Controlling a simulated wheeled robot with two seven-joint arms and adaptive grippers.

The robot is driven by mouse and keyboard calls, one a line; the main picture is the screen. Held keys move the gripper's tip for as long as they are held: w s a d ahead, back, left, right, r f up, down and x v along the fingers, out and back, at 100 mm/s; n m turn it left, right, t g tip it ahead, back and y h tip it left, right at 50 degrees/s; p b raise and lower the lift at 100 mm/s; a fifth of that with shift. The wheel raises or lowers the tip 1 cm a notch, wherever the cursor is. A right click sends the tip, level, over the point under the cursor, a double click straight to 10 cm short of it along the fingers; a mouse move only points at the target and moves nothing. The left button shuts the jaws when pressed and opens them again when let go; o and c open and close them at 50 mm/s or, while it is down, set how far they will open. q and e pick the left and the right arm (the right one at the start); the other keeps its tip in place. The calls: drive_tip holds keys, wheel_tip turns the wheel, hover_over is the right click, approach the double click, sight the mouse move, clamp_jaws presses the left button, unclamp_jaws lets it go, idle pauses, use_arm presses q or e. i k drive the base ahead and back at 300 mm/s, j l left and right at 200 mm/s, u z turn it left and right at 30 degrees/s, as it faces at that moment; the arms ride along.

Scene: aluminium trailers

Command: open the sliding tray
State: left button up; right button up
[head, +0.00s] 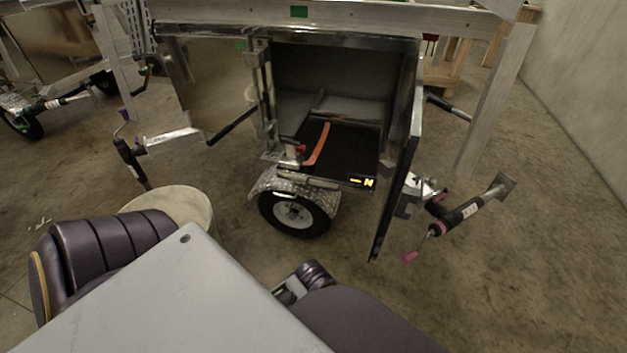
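The sliding tray (348,150) is a black, flat tray inside the open compartment of the aluminium trailer (335,80). An orange-red strip (319,144) lies on its left part, and a small red piece (300,149) shows near its front left corner. Yellow marks (362,182) show at its front right. The tray's front edge is near the compartment opening; I cannot tell how far it is pulled out. Purple links of my arms show at the lower left and bottom centre. Neither gripper's fingers can be seen, and nothing of mine touches the tray.
An open door (398,190) hangs at the compartment's right side. A wheel (295,214) under a metal fender is below the tray. A jack with a pink-tipped handle (455,218) sticks out at the right, and another jack (130,160) at the left.

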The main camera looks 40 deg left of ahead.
sight(337, 144)
drive_tip(key=i+j+u, duration=0.15)
drive_tip(key=i+u, duration=0.3)
drive_tip(key=i+j+u, duration=0.1)
drive_tip(key=i+u, duration=0.15)
drive_tip(key=u, duration=0.2)
